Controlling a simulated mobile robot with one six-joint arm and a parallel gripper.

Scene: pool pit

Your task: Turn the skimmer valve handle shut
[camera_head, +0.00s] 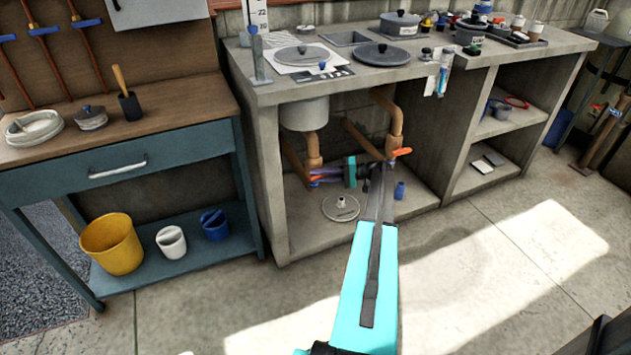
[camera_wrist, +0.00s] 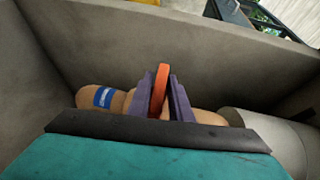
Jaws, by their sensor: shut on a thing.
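An orange valve handle (camera_wrist: 161,84) stands between the two purple fingers of my gripper (camera_wrist: 164,96) in the wrist view. My gripper is shut on it, one finger on each side. The handle sits on a tan pipe (camera_wrist: 205,117) that runs left to right behind the fingers, and looks crosswise to it there. The pipe carries a blue label (camera_wrist: 103,97); its text is too small to read. In the head view my gripper (camera_head: 317,175) is under the counter at the left pipe (camera_head: 312,150), and the handle is mostly hidden. A second orange handle (camera_head: 401,152) is on the right pipe (camera_head: 391,133).
A grey round basin (camera_head: 304,114) hangs above the left pipe. A round lid (camera_head: 341,207) and a small blue item (camera_head: 399,190) lie on the cabinet floor. Counter walls (camera_head: 267,190) close in the bay. The floor in front (camera_head: 470,280) is clear.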

